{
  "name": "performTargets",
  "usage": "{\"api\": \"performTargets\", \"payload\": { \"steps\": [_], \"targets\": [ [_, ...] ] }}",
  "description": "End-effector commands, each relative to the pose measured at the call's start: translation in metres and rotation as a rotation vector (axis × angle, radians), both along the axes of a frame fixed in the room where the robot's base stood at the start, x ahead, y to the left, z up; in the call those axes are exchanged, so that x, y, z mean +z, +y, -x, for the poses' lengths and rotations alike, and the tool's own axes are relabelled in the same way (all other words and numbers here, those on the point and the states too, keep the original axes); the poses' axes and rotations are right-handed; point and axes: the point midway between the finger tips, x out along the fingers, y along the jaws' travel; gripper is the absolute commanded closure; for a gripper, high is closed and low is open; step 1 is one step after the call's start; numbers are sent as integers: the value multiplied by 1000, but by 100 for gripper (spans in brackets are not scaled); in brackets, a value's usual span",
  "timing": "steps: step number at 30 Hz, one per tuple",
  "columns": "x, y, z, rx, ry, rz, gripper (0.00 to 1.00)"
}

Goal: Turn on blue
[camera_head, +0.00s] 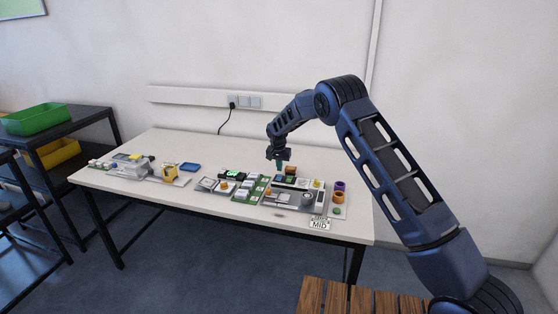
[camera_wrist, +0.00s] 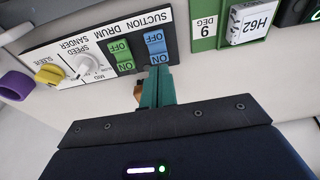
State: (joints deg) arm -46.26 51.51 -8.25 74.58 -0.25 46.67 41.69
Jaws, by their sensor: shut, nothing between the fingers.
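The blue rocker switch (camera_wrist: 155,42) sits under the word SUCTION on a control panel, which appears upside down in the wrist view. Its OFF half is farther from my gripper and its ON half is nearer. My gripper (camera_wrist: 159,74) is shut and empty, its teal fingertips at the ON end of the blue switch. I cannot tell whether they touch it or which way the rocker is tilted. A green DRUM switch (camera_wrist: 121,55) is beside it. In the head view my gripper (camera_head: 279,166) points down over the back of the table's equipment; the blue switch is too small there to make out.
The panel also has a white SANDER SPEED dial (camera_wrist: 82,65) and a yellow SLEEVE knob (camera_wrist: 48,75). A purple ring (camera_wrist: 14,86) and a green-framed block (camera_wrist: 245,22) are nearby. The white table (camera_head: 180,146) has free room at the back left.

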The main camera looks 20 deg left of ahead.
Motion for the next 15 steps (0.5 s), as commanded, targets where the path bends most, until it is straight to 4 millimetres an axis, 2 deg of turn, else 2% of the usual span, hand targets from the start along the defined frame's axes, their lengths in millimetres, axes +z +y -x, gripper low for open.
{"api": "performTargets", "payload": {
  "steps": [6, 15],
  "targets": [
    [-20, 0, -4, 0, 0, 0, 100],
    [-25, 0, -4, 0, 0, 0, 100]
  ]
}}
